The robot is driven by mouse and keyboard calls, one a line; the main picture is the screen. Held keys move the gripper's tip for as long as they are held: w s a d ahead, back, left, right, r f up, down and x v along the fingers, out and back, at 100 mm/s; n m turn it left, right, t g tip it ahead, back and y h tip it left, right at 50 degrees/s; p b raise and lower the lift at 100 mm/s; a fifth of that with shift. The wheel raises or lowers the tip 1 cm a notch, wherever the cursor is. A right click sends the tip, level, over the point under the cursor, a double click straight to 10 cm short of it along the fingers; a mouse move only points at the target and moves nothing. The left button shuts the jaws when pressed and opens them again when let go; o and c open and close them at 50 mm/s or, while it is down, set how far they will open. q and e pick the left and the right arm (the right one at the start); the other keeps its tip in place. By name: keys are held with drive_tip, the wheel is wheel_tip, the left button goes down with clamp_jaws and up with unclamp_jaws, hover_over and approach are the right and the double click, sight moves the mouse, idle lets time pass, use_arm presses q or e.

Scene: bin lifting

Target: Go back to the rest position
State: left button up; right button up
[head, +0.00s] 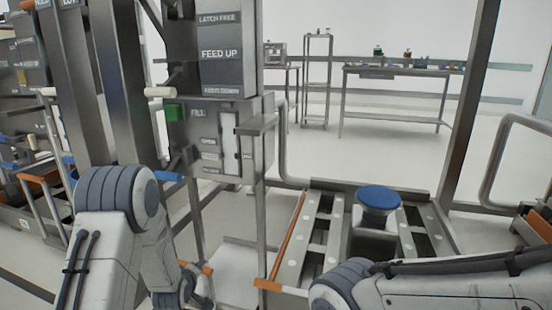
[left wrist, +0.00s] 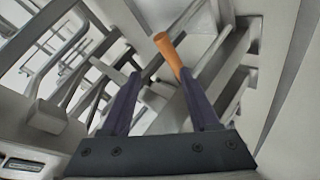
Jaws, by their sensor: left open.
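My left gripper (left wrist: 160,95) is open in the left wrist view, its two dark fingers apart. An orange bar end (left wrist: 172,50) shows beyond and near the right finger; I cannot tell whether they touch. In the head view my left arm comes in at the lower left, with its wrist low beside an orange-tipped bar (head: 200,267). My right arm crosses the lower right, and its gripper is out of view.
A control panel (head: 210,135) with a green button and labels stands on posts ahead.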

use_arm(q)
drive_tip(key=s+d+r+m+g, duration=0.2)
drive_tip(key=s+r+m+g, duration=0.15)
drive_tip(key=s, duration=0.45)
drive_tip(key=s+d+r+m+g+h, duration=0.15)
drive_tip(key=s+m, duration=0.25)
drive_tip(key=s, duration=0.4)
drive_tip(key=s+d+r+m+g+y, duration=0.1)
drive_tip(key=s+d+r+m+g, duration=0.25)
drive_tip(key=s, duration=0.45)
drive_tip(key=s+d+r+m+g+h+p, duration=0.1)
drive_tip(key=s+d+r+m+p, duration=0.3)
drive_tip(key=r, duration=0.3)
drive_tip(key=s+d+r+m+g+p, duration=0.1)
drive_tip(key=s+d+r+p, duration=0.4)
drive_tip(key=r+p, duration=0.25)
drive_tip(key=s+d+r+m+g+h+p, duration=0.1)
drive_tip(key=s+d+r+m+p, duration=0.3)
drive_tip(key=r, duration=0.4)
wheel_tip(320, 180, up, 37)
drive_tip(key=s+n+p, duration=0.1)
drive_tip(key=p, duration=3.6)
drive_tip(key=shift+s+p, duration=0.15)
drive_tip(key=shift+p, duration=0.15)
